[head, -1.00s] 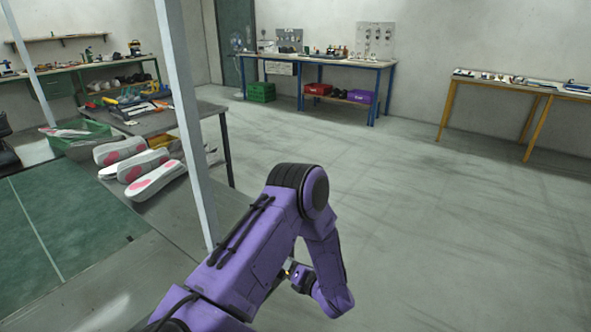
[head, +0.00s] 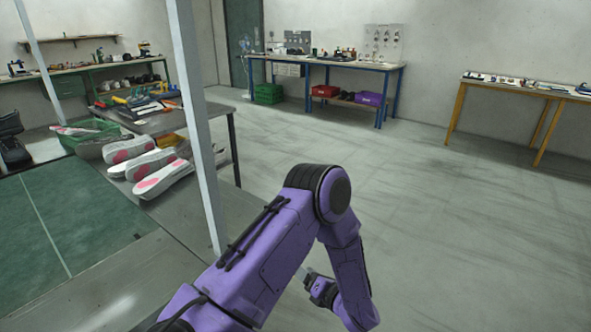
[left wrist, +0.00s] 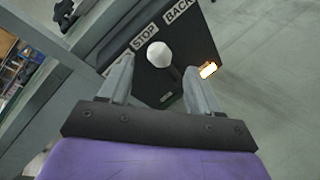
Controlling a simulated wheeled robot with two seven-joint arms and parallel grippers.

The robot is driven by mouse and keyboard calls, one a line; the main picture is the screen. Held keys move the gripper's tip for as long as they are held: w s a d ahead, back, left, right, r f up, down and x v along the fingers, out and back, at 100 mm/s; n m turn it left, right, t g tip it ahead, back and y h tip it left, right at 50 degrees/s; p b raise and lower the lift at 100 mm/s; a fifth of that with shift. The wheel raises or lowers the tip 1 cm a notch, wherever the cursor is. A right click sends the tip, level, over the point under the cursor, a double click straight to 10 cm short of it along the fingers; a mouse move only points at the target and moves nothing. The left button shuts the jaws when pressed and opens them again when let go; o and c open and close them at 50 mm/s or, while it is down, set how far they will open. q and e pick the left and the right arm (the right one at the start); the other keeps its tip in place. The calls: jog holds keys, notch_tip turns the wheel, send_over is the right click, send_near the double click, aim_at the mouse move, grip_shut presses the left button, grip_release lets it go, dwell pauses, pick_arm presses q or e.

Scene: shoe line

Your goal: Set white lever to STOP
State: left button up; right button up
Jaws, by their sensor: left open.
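The white lever's round knob (left wrist: 159,54) shows in the left wrist view, on a dark panel (left wrist: 152,84). A STOP label (left wrist: 144,36) is just above the knob, and a BACK label (left wrist: 178,10) is further up and right. The lever's dark stem runs from the knob down and right. My left gripper (left wrist: 160,72) is open, one finger on either side of the picture's middle, with the knob between and just beyond the fingertips. I cannot tell whether they touch. In the head view, my left gripper (head: 312,282) is low in the middle; lever and panel cannot be made out there.
A lit orange-white lamp (left wrist: 208,70) sits at the panel's right edge. A grey post (head: 200,125) stands left of my arm in the head view. Pale shoes (head: 160,180) lie on the bench beside the green belt (head: 70,220). The floor to the right is open.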

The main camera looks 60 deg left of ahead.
pick_arm(q)
jog(key=v, duration=0.5)
dwell(0.4)
